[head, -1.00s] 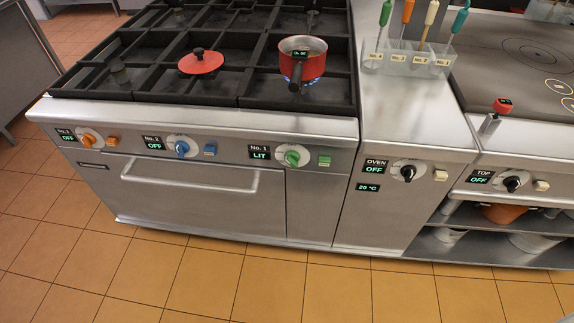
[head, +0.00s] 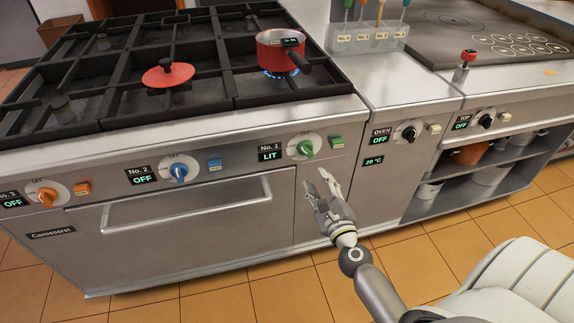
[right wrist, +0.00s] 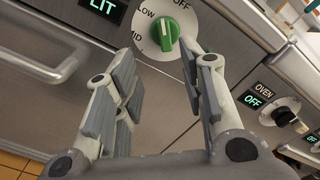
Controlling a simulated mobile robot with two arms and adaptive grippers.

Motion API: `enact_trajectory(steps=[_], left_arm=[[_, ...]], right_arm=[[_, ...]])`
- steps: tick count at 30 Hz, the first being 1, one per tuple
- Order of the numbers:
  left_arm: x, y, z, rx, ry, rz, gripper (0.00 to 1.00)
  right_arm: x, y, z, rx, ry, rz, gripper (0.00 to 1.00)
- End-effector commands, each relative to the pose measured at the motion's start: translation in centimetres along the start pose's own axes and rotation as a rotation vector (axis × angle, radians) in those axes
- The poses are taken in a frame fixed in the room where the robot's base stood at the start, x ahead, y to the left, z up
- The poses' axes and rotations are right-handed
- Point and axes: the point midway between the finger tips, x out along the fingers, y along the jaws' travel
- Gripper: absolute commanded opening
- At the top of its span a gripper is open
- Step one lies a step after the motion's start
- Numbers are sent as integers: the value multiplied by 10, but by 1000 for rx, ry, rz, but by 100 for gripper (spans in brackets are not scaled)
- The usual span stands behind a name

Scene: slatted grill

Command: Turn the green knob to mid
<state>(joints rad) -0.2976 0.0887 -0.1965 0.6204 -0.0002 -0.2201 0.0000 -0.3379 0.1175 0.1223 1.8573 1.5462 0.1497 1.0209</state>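The green knob (head: 305,148) sits on a white dial on the stove's front panel, beside the "No. 1" display (head: 270,153), which reads LIT. In the right wrist view the green knob (right wrist: 165,34) is near the top centre, on a dial marked OFF, LOW and MID. I cannot tell for certain which mark it points to. My right gripper (head: 316,180) is just below the knob, apart from it. In the wrist view its fingers (right wrist: 164,80) are spread with nothing between them, and the knob lies beyond the gap. My left gripper is not in view.
A red pot (head: 276,54) stands over a blue flame. Its dark handle points toward the front. A green block (head: 337,142) is right of the knob. The oven handle bar (head: 180,206) sticks out at left. The oven knob (head: 408,133) is to the right.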

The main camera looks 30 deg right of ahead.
Motion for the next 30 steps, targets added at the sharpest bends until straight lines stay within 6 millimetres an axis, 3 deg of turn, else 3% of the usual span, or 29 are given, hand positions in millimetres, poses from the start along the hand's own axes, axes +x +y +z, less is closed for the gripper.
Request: enact_trajectory(steps=[5, 11, 21, 30], left_arm=[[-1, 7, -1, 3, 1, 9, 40], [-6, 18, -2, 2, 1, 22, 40], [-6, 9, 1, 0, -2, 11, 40], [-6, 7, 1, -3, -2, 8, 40]], right_arm=[[8, -7, 4, 36, -6, -15, 38], [37, -8, 6, 34, -8, -14, 38], [91, -6, 4, 31, -6, -12, 38], [108, -7, 4, 30, -5, -12, 38]])
